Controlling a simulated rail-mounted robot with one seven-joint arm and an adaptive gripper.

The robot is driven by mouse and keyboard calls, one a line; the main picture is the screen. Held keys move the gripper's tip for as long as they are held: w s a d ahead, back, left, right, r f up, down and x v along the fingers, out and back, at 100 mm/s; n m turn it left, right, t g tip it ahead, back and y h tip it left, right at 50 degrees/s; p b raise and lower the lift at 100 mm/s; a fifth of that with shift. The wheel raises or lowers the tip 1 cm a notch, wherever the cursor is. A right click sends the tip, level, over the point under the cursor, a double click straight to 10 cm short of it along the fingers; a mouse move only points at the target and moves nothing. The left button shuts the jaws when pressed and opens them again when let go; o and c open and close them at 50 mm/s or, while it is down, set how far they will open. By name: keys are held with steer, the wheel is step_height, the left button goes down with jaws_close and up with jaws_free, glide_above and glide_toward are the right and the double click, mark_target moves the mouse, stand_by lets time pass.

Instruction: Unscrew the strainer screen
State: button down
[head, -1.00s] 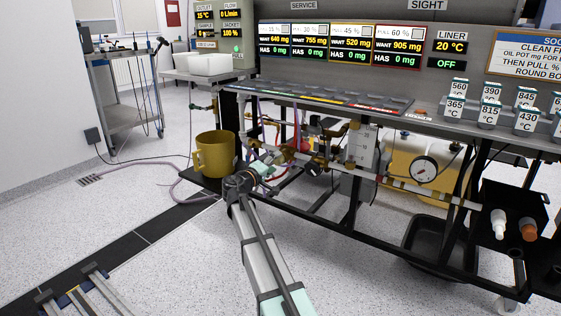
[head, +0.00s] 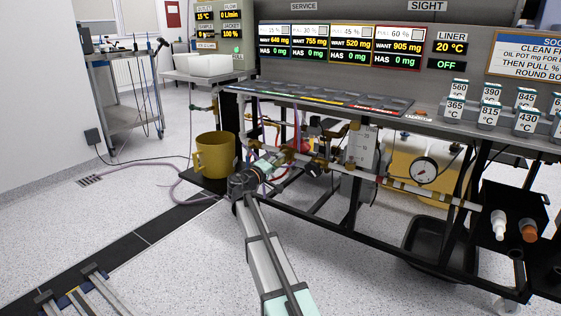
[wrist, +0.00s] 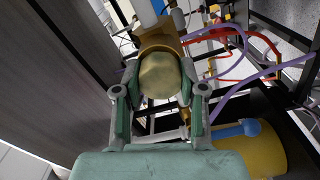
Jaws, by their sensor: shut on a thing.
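A rounded brass cap, apparently the strainer screen (wrist: 161,75), sits at the near end of a brass strainer body (wrist: 158,36) in the wrist view. My gripper (wrist: 160,78) has one finger on each side of the cap and is shut on it. The cap looks in line with the body, and I cannot tell how far it is threaded in. In the head view my gripper (head: 272,164) reaches under the bench among the brass pipework; the cap is too small to make out there.
A yellow mug-like container (head: 214,158) stands left of my gripper. Purple hoses (wrist: 236,85) and red lines (wrist: 203,37) run right of the cap. A dark panel (wrist: 65,65) is close on the left. A pressure gauge (head: 424,170) and black tray (head: 408,245) are farther right.

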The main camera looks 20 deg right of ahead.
steer(key=shift+r, duration=0.1)
steer(key=n+p, duration=0.1)
steer(key=p, duration=0.1)
steer(key=shift+r+p, duration=0.2)
steer(key=shift+p, duration=0.1)
steer(key=n+p, duration=0.4)
steer(key=p, duration=0.2)
steer(key=shift+d+n+p, duration=0.1)
steer(key=shift+n+p, duration=0.3)
steer(key=n+p, duration=0.4)
steer(key=p, duration=0.3)
steer(key=shift+n, duration=0.3)
steer(key=shift+f+n+p, duration=0.25)
steer(key=shift+n+p, duration=0.15)
steer(key=shift+n, duration=0.2)
